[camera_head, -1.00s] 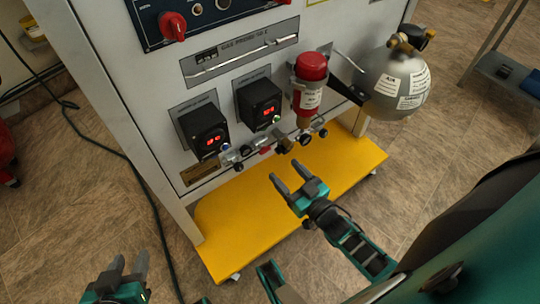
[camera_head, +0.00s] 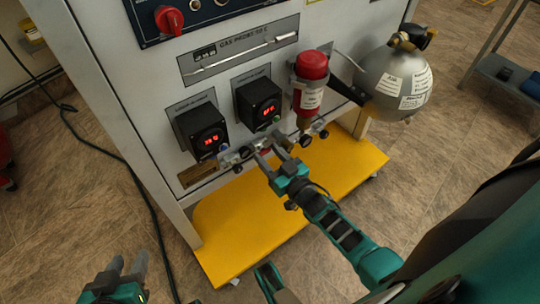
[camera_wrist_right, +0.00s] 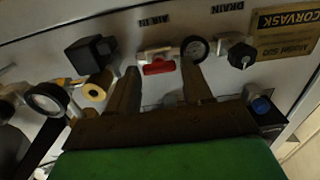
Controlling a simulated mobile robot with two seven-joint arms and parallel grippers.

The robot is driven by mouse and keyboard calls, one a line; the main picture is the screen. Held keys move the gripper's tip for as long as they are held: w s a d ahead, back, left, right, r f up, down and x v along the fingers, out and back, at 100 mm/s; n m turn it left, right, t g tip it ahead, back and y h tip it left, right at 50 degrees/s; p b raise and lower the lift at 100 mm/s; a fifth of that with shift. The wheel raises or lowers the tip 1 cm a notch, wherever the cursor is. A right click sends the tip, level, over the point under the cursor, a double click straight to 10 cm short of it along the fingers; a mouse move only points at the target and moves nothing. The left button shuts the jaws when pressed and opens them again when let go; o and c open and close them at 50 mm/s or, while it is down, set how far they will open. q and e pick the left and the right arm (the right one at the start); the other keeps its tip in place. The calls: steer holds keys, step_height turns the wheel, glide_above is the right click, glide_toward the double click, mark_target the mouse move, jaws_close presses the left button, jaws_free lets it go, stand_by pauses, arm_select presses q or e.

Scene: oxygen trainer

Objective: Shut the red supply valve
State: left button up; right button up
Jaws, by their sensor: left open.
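The red supply valve is a short red handle (camera_wrist_right: 158,68) on the pipe fitting under the "AIR IN" label in the right wrist view. My right gripper (camera_wrist_right: 160,74) is open, with its two fingertips spread to either side of the handle and visible gaps between. In the head view my right gripper (camera_head: 268,150) reaches the row of fittings low on the cabinet front, and its fingers mostly hide the handle. I cannot tell how deep the fingertips are relative to the handle. My left gripper (camera_head: 129,262) is open and empty at the lower left, away from the cabinet.
A round gauge (camera_wrist_right: 194,48) sits right beside the handle, with a black knob (camera_wrist_right: 241,55) further right. A brass fitting (camera_wrist_right: 95,91) is at left. A red-topped cylinder (camera_head: 310,85) and grey tank (camera_head: 395,80) stand above right. A yellow base plate (camera_head: 225,235) lies below.

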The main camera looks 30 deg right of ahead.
steer(key=c, duration=0.7)
arm_select(q)
steer(key=shift+s+f, duration=0.1)
